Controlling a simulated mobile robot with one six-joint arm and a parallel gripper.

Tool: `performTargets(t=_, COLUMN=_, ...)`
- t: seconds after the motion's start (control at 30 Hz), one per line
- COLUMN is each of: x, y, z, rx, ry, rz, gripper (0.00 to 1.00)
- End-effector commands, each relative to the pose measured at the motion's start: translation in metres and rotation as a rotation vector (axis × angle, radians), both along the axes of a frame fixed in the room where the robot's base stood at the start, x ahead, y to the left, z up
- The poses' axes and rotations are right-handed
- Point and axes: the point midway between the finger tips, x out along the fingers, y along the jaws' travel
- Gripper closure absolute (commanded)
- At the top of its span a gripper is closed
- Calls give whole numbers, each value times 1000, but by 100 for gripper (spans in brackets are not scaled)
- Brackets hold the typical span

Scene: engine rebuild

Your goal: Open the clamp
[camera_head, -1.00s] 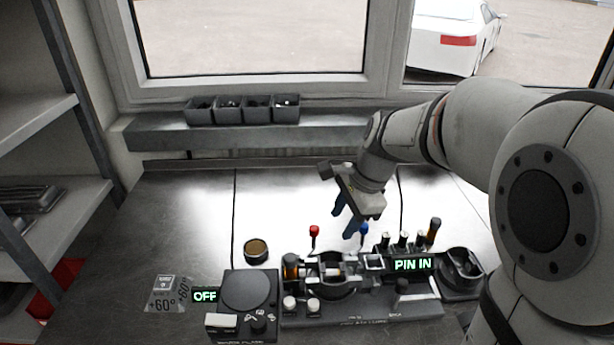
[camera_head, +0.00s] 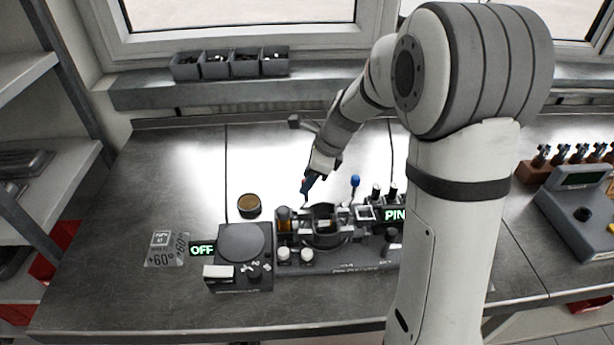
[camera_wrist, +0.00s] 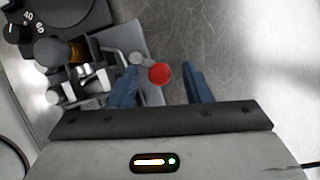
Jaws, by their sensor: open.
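The fixture (camera_head: 350,264) stands near the front of the bench, with a round holder (camera_head: 325,232) in its middle. A red ball knob (camera_wrist: 160,74), apparently the clamp lever's, shows in the wrist view between the fingertips. In the head view the gripper largely hides the red knob. A blue-knobbed lever (camera_head: 355,181) stands upright to the right.
A dial unit (camera_head: 241,245) with an "OFF" sign (camera_head: 202,249) adjoins the fixture on the left. A round brown-topped part (camera_head: 249,205) lies behind it. A "PIN" sign (camera_head: 396,214) is partly covered by my arm. The bench behind is clear.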

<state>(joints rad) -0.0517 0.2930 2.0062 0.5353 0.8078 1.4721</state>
Motion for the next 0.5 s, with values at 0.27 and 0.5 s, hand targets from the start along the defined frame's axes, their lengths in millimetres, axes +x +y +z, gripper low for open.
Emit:
performTargets(t=0.27, x=0, y=1, z=-1, rx=0, ry=0, rz=1, gripper=58)
performTargets(t=0.5, x=0, y=1, z=-1, rx=0, ry=1, rz=1, gripper=77)
